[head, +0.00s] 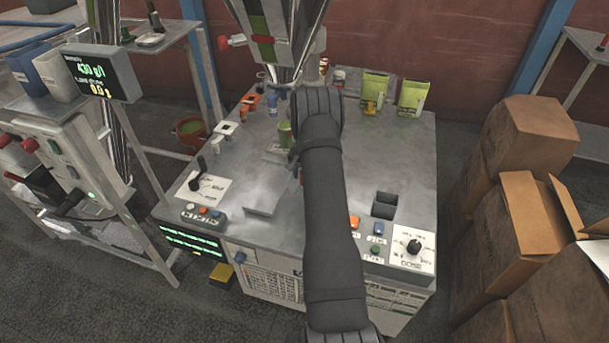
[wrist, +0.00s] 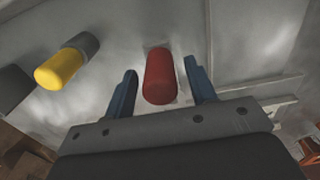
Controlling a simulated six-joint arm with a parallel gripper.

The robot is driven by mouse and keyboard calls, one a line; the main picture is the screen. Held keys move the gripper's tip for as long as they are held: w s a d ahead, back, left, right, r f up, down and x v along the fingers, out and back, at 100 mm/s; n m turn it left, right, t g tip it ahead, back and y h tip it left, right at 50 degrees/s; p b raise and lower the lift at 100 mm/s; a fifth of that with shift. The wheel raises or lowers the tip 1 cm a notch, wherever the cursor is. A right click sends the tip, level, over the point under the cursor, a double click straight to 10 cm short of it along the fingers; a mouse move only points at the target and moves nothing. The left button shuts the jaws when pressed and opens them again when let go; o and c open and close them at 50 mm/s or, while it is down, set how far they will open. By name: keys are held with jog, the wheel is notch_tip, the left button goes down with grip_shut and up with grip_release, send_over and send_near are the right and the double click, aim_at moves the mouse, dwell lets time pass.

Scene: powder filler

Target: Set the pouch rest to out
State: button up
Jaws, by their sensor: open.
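My gripper (wrist: 163,74) is open in the wrist view, with one blue finger on each side of a red rounded handle (wrist: 160,76). There is a gap on both sides, and the handle stands out from a grey metal surface. A flat grey metal block (head: 265,198) lies on the bench left of my arm.
A yellow knob (wrist: 60,68) on a grey stem is left of the handle in the wrist view. The bench (head: 405,165) carries a lever plate (head: 205,188), green pouches (head: 412,97) and a dial panel (head: 413,248). The filler hopper hangs above. Cardboard boxes (head: 530,135) stand right.

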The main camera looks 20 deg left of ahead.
jog(key=shift+f, duration=0.15)
grip_shut()
jog(key=s, duration=2.2)
jog(key=shift+s, duration=0.35)
grip_release()
